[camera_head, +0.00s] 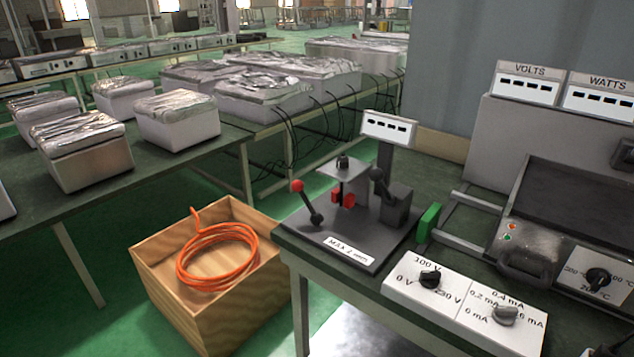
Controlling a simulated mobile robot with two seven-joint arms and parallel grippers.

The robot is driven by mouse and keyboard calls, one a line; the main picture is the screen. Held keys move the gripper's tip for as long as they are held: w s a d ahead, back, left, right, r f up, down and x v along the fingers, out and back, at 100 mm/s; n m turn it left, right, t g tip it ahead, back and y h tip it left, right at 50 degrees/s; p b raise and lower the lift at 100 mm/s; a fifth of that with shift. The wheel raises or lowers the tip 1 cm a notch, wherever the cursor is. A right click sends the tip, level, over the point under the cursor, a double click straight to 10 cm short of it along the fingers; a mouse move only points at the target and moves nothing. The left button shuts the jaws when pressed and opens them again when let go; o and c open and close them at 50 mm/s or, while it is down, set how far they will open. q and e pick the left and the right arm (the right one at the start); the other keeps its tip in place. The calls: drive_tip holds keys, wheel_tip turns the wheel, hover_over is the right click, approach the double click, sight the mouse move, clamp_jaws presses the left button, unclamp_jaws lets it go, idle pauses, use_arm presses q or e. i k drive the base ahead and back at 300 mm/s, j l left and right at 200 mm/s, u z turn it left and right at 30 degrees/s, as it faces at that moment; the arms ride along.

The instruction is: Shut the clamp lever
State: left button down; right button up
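A clamp fixture on a dark base plate (345,240) sits on the corner of the green table. A lever with a red ball knob (298,186) stands on its left side, tilted up and to the left from its pivot (316,219). A second lever with a black knob (377,174) leans up and left beside a grey block on the right. Between them are red jaw-like parts (343,199) under a grey plate. I cannot tell which lever is the clamp lever. Neither of my grippers can be made out in view.
A small display (389,128) stands behind the fixture. A white panel with knobs (465,305) and a heater-like unit (570,235) are to the right. A wooden crate (205,330) with an orange coil (218,255) stands on the floor at left.

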sight(304, 197)
drive_tip(key=i+j+z, duration=0.3)
drive_tip(key=j+z, duration=0.25)
drive_tip(key=i+j+z, duration=0.15)
drive_tip(key=j+z, duration=0.15)
drive_tip(key=i+j+z, duration=0.1)
drive_tip(key=j+z, duration=0.15)
drive_tip(key=j, duration=0.1)
